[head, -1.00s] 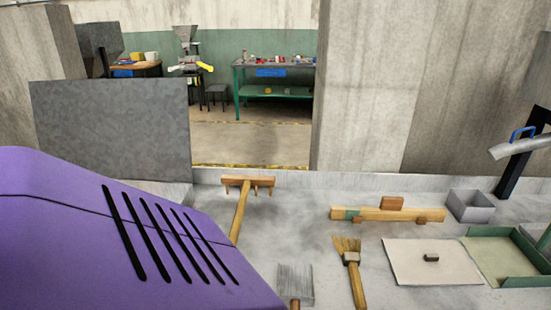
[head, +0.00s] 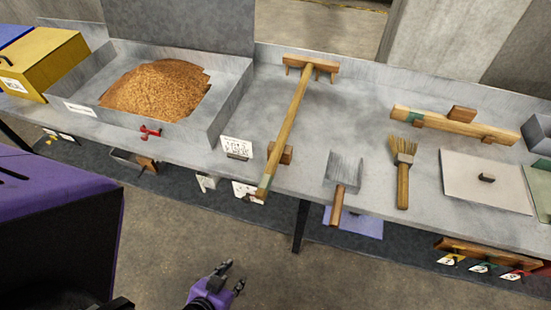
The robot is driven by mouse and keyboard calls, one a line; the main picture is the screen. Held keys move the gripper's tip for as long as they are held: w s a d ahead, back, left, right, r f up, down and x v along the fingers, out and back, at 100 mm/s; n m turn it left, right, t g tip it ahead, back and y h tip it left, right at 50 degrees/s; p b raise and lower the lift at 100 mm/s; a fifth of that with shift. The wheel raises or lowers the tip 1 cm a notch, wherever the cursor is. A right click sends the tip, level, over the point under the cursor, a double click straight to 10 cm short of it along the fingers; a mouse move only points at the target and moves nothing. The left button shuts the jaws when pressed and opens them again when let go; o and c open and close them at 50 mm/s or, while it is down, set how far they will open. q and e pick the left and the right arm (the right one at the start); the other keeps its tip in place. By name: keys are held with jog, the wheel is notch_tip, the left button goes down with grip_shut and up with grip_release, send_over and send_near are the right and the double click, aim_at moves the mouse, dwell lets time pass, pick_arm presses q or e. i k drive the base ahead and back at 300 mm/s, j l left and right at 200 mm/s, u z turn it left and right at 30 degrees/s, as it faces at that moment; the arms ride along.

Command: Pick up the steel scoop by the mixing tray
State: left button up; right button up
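The steel scoop (head: 345,169) lies on the grey bench, a ridged grey metal pan with a wooden handle (head: 337,206) that sticks out over the bench's front edge. The mixing tray (head: 228,100) is a wide grey metal tray to its left, holding a heap of brown grain (head: 155,90). A long wooden rake lies between them. My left gripper (head: 234,276) is at the bottom, in front of and below the bench edge, left of the scoop and apart from it. Its fingers are spread and nothing shows between them. My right gripper is out of view.
The wooden rake (head: 288,125) reaches the front edge left of the scoop. A brush (head: 403,165) and a flat white board (head: 486,184) lie to its right. A yellow box (head: 48,62) stands far left. A bench leg (head: 300,226) is below. The floor in front is clear.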

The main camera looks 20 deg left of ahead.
aim_at(343, 174)
jog(key=l+u, duration=0.1)
jog(key=u, duration=0.3)
jog(key=i+l+u, duration=0.1)
jog(key=u, duration=0.3)
jog(key=l+u, duration=0.2)
jog(key=u, duration=0.2)
jog(key=l, duration=1.05)
